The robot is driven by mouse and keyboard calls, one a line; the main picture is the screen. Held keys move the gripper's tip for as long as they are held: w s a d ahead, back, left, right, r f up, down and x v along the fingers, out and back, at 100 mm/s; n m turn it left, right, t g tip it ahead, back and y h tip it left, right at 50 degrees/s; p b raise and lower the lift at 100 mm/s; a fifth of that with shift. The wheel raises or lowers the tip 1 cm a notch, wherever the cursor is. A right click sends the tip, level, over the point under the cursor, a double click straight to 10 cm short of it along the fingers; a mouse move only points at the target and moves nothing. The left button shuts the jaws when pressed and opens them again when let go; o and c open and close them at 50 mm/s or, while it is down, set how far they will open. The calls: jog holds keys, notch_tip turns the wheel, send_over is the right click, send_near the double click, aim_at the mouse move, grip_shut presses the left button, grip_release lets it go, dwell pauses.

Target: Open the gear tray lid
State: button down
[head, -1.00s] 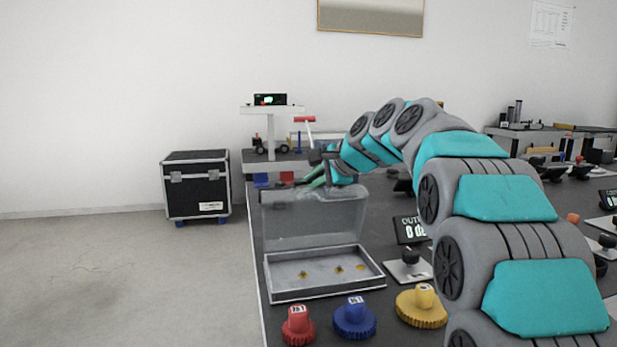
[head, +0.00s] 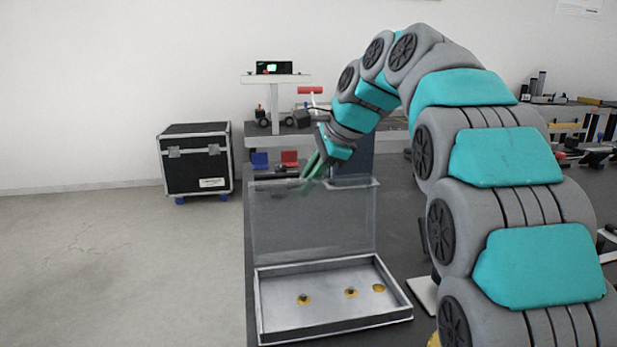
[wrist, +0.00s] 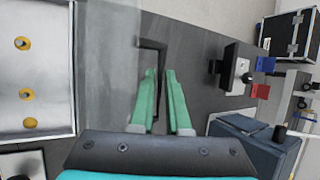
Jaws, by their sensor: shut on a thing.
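The gear tray (head: 330,280) is a shallow grey box on the dark table, with a few yellow-ringed pegs inside; it also shows at the left of the wrist view (wrist: 45,100). Its clear lid (head: 315,225) stands raised, roughly upright, along the tray's far side. In the wrist view the lid is a see-through sheet (wrist: 108,60). My gripper (head: 311,170) is at the lid's top edge. Its green fingers (wrist: 161,75) are shut on the lid's dark handle (wrist: 152,44), which runs between them. The exact contact is partly hidden.
Blue and red small blocks (head: 290,158) sit beyond the lid. A white-topped stand (head: 275,100) with a display rises behind. A black case (head: 196,165) stands on the floor at left. A dark blue box (wrist: 255,145) is near my gripper in the wrist view.

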jog(key=c, duration=1.2)
grip_release()
jog(key=shift+o, duration=0.2)
jog(key=v, duration=0.8)
